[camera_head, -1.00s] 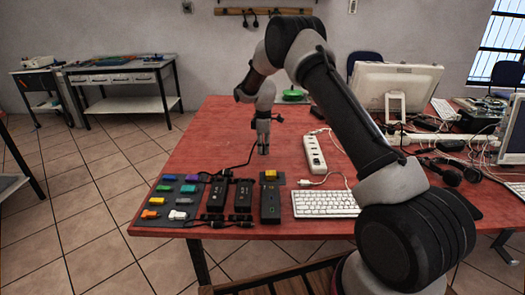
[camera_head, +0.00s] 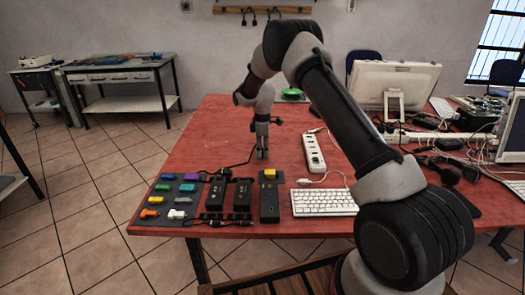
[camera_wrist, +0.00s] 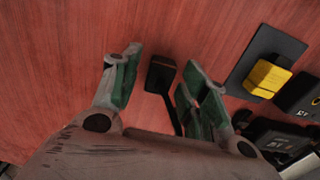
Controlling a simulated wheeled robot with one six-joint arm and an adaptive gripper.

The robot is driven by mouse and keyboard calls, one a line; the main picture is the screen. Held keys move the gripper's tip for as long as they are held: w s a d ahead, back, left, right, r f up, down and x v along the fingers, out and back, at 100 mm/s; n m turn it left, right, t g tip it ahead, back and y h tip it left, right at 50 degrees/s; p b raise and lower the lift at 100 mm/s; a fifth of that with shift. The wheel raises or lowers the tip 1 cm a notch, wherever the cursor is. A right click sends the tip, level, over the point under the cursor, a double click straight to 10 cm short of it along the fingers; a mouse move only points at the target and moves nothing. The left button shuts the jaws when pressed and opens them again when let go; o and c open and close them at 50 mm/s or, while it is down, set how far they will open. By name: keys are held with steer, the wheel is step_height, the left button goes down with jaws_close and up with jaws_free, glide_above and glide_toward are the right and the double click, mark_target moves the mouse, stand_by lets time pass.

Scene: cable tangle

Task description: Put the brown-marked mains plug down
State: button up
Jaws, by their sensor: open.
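My gripper (camera_head: 262,155) is low over the red table, left of the white power strip. In the wrist view its two green-padded fingers (camera_wrist: 152,82) stand apart. A black plug (camera_wrist: 161,73) shows between and just beyond the fingertips, apparently on the red table top (camera_wrist: 50,60). Its dark cable runs back toward the right finger and out of sight behind it. In the head view the plug is too small to tell from the gripper; a black cable (camera_head: 238,165) runs from there toward the adapters.
Black adapter blocks (camera_head: 242,194) and a dark pad with a yellow piece (camera_head: 269,174) stand in front. Several coloured connectors (camera_head: 163,187) lie on a mat at the left. The power strip (camera_head: 314,152) and keyboard (camera_head: 324,202) are to the right. The table's left middle is clear.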

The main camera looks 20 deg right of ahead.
step_height(320, 180, up, 12)
steer(key=s+d+r+m+t, duration=0.1)
steer(key=s+d+r+m, duration=0.1)
steer(key=s+r, duration=0.35)
steer(key=s+d+r+m, duration=0.2)
steer(key=s+r, duration=0.1)
steer(key=r, duration=0.5)
steer(key=s+d+r+m+t, duration=0.1)
steer(key=s+d+r+m, duration=0.1)
steer(key=s+r, duration=0.4)
steer(key=s+d+r+m, duration=0.1)
steer(key=s+r+m, duration=0.15)
steer(key=s, duration=0.65)
steer(key=s+d+f+m+t, duration=0.1)
steer(key=s+m, duration=0.2)
steer(key=s, duration=0.9)
steer(key=s+d+m+t, duration=0.1)
steer(key=s+d+m, duration=0.1)
steer(key=s, duration=1)
steer(key=shift+s+d+f+m, duration=0.25)
steer(key=shift+s+f+m, duration=0.1)
steer(key=shift+m, duration=0.3)
